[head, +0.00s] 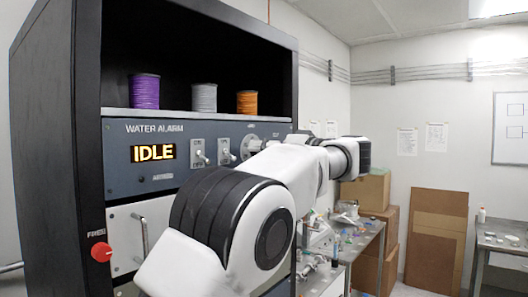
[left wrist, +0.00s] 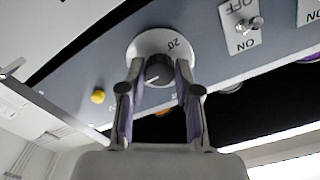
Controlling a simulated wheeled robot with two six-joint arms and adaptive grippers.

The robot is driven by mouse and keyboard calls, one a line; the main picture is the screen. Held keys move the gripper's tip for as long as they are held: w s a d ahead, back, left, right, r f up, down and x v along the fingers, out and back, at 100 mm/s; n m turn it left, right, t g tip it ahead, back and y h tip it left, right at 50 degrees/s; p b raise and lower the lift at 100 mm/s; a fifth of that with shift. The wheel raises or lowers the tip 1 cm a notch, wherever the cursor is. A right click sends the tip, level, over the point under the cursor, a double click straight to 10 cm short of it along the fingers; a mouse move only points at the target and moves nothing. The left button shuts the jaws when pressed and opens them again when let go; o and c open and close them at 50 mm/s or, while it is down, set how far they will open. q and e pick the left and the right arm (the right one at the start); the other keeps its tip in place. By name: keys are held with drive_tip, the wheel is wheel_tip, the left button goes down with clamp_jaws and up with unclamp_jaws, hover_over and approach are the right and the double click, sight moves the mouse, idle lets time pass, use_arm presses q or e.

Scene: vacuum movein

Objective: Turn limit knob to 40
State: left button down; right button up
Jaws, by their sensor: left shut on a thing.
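The limit knob (left wrist: 159,70) is dark and round, on a white dial plate (left wrist: 147,42) set in the blue-grey panel. In the left wrist view, which is tilted over, a "20" reads near the dial's top. A pale pointer line on the knob points to the lower left of that picture. My left gripper (left wrist: 159,84) has its two fingers on either side of the knob and is shut on it. In the head view the white dial (head: 250,147) is partly covered by my left arm, and the gripper's fingers are hidden. My right gripper is not in view.
The WATER ALARM panel (head: 120,158) shows IDLE on its display (head: 153,152), with toggle switches (head: 200,152) beside it. Spools (head: 204,97) stand on the shelf above. A red knob (head: 101,252) is on the cabinet's left. A yellow button (left wrist: 97,97) is near the dial.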

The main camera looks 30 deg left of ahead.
use_arm(q)
drive_tip(key=m, duration=0.6)
drive_tip(key=shift+m, duration=0.3)
idle(0.4)
drive_tip(key=c, duration=0.8)
unclamp_jaws()
drive_tip(key=shift+a, duration=0.1)
drive_tip(key=d, duration=1.2)
drive_tip(key=shift+s, duration=0.4)
drive_tip(key=shift+a, duration=0.1)
drive_tip(key=shift+f, duration=0.1)
